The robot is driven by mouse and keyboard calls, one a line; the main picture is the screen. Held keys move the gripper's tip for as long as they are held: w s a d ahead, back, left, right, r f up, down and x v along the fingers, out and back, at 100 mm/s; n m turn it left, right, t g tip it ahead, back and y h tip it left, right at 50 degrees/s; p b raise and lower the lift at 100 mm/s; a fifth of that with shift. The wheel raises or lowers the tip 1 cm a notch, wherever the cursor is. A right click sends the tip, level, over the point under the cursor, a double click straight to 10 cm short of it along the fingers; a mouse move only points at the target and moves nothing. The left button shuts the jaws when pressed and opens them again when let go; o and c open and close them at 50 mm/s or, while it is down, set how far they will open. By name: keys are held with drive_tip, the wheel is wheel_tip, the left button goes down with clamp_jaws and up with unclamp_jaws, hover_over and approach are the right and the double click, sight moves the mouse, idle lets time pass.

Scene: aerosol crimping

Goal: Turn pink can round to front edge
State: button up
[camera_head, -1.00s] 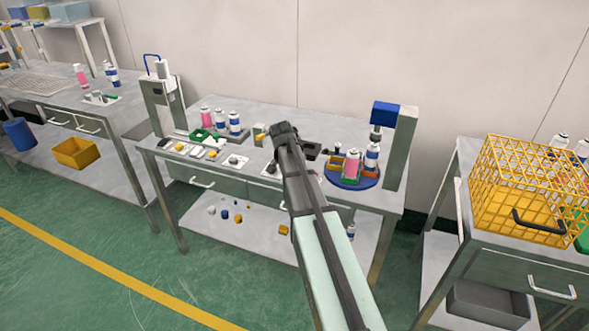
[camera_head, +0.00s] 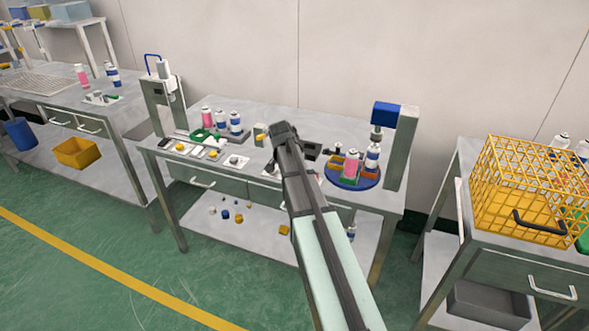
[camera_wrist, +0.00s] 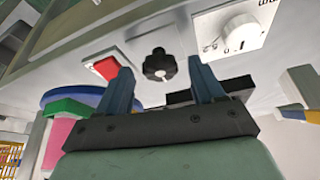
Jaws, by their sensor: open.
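A pink can (camera_head: 351,168) stands upright on the round blue turntable (camera_head: 340,182) at the right of the middle table, beside a white-and-blue can (camera_head: 373,156). Green and orange blocks sit around them. My gripper (camera_head: 281,131) is over the middle of the table, left of the turntable and apart from it; its fingers are hidden by the arm there. In the wrist view my gripper (camera_wrist: 164,88) is open and empty, its two fingers apart. A blue disc edge (camera_wrist: 70,98) shows at left, with a pink surface (camera_wrist: 57,143) partly cut off by the gripper.
A black knob (camera_wrist: 160,65), red button (camera_wrist: 104,67) and white dial (camera_wrist: 238,32) show beyond the fingers. A press with a blue head (camera_head: 389,113) stands behind the turntable. Another pink can (camera_head: 206,117) stands at the left. A yellow wire basket (camera_head: 525,190) is on the right table.

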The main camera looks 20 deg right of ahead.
drive_tip(key=v, duration=1.3)
drive_tip(key=shift+a+r, duration=0.15)
drive_tip(key=shift+r, duration=0.2)
drive_tip(key=shift+s, duration=0.1)
